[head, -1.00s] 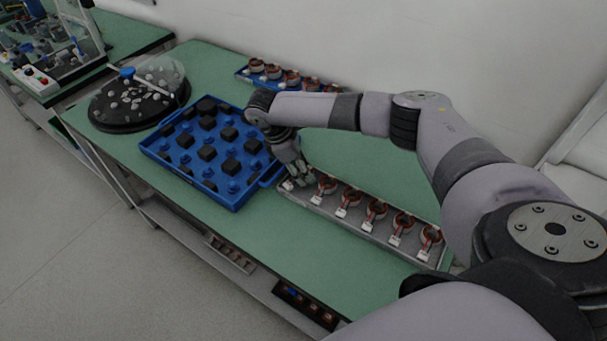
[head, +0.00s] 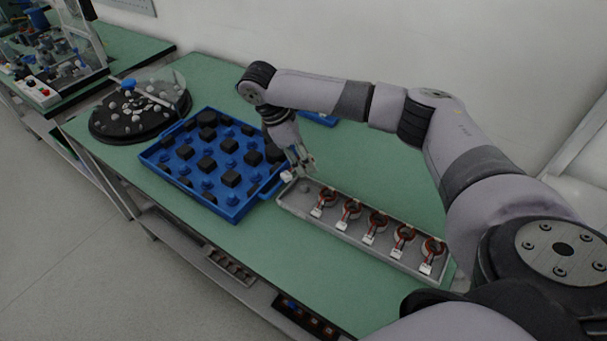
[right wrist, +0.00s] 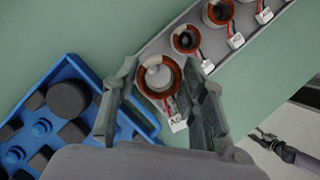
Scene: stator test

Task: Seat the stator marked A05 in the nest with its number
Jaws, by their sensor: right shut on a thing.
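My right gripper (head: 304,168) is above the left end of a grey tray (head: 291,203). In the right wrist view its fingers (right wrist: 162,108) are shut on a stator (right wrist: 172,93), a copper-red ring with a white tag (right wrist: 178,123). The tag seems to begin "A0"; its last character is not clear. A grey post shows through the ring. Several more stators (head: 377,222) with white tags stand in a row along the grey tray. I cannot make out any nest number.
A blue tray (head: 233,212) with black blocks and blue pegs lies left of the grey tray. A round black plate (head: 110,132) with grey pieces stands at the far left. Another blue tray (head: 318,119) is mostly hidden behind my right arm. Green tabletop (head: 350,165) is clear behind the grey tray.

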